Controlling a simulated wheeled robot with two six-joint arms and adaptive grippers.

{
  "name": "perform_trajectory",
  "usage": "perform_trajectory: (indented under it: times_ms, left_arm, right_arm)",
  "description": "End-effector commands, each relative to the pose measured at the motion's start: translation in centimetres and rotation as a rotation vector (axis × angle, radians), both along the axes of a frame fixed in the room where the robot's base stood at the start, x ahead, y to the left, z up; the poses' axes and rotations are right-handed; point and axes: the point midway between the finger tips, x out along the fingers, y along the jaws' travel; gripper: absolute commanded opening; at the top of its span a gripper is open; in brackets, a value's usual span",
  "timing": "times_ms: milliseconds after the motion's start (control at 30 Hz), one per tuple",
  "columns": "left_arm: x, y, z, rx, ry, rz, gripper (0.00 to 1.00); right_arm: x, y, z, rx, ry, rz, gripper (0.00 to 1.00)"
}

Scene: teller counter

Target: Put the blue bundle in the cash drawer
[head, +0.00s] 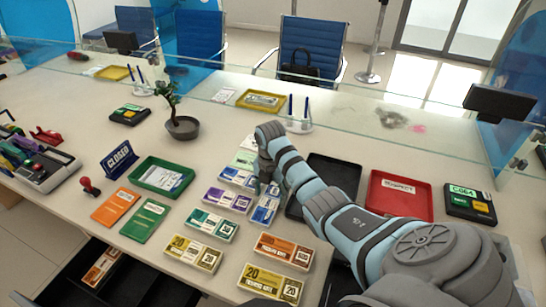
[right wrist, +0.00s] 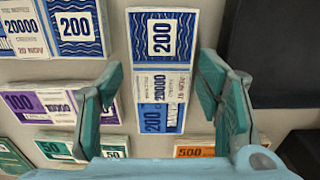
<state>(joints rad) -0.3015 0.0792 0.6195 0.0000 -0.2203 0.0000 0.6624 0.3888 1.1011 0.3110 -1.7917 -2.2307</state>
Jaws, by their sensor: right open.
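The blue bundle (head: 265,212), marked 200, lies flat on the counter among rows of other bundles. My right gripper (head: 268,184) is above its far end, pointing down. In the right wrist view the blue bundle (right wrist: 160,85) lies lengthwise between the spread fingers of the right gripper (right wrist: 165,95), which is open and empty. I cannot tell how high the fingers are above it. A second blue bundle (right wrist: 75,28) lies to its upper left. The cash drawer (head: 62,287) stands open at the lower left, with an orange bundle in it. My left gripper is not in view.
Purple (head: 228,200), teal (head: 212,225), yellow (head: 192,253) and orange (head: 284,249) bundles lie close around. A black tray (head: 338,172) and a red tray (head: 398,196) stand to the right, a green tray (head: 160,177) to the left. A glass screen crosses behind.

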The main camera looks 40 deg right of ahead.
Motion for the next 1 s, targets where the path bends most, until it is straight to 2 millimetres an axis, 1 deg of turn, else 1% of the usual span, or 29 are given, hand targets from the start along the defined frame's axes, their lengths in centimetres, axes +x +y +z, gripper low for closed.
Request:
perform_trajectory:
  times_ms: [33,100,267,367,500,567,733,833,933,1000]
  left_arm:
    - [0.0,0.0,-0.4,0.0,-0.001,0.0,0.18]
    - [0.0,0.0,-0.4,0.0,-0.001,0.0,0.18]
    - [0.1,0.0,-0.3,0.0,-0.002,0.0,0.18]
    - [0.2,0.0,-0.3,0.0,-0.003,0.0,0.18]
    - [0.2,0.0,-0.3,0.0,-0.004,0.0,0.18]
    - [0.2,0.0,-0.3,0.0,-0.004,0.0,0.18]
    - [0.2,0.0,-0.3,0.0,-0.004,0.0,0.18]
    - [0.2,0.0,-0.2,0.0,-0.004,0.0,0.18]
    - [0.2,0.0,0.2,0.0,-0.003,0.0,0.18]
    - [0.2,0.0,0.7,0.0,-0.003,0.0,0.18]
  right_arm:
    - [0.0,0.0,-0.9,0.0,0.0,0.0,0.6]
    - [0.0,0.0,-1.3,0.0,0.0,0.0,0.6]
    - [-0.1,-0.1,-1.2,-0.001,0.0,-0.002,0.6]
    - [-0.1,-0.1,-1.2,-0.001,0.0,-0.003,0.46]
    - [-0.1,-0.2,-1.2,-0.001,0.0,-0.003,0.23]
    - [-0.1,-0.2,-1.1,0.0,-0.001,-0.004,0.15]
    - [-0.1,-0.2,-1.1,0.0,-0.001,-0.004,0.15]
    - [-0.1,-0.2,-0.7,-0.001,-0.003,-0.004,0.15]
    - [-0.1,-0.2,0.4,-0.001,-0.003,-0.004,0.15]
    - [-0.1,-0.2,1.9,-0.001,-0.004,-0.004,0.15]
